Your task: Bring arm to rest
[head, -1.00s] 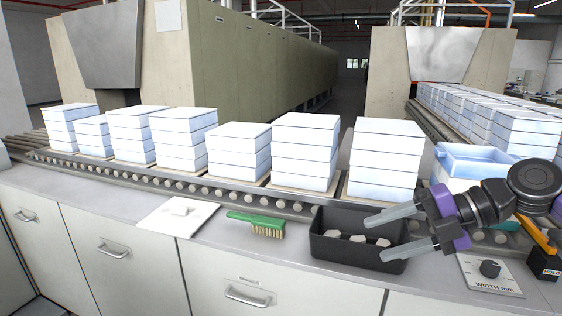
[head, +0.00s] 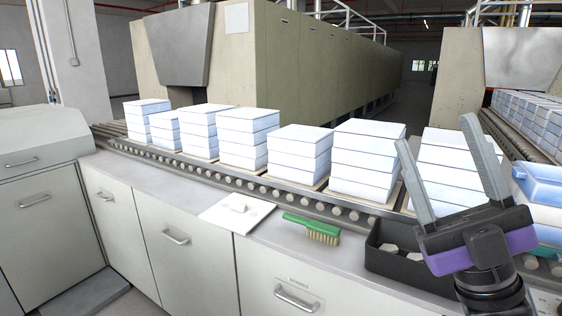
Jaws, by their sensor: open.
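My gripper (head: 442,172) is at the right of the head view, with its two grey fingers spread and pointing up. Nothing is between the fingers. Its dark and purple body covers part of the black bin (head: 388,262) on the counter. The fingers show in front of a stack of white boxes (head: 455,150) on the roller conveyor. I cannot tell how far the fingers are from that stack.
Several stacks of white boxes (head: 248,135) stand along the roller conveyor (head: 220,180). A blue-white tray (head: 540,185) is at the right edge.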

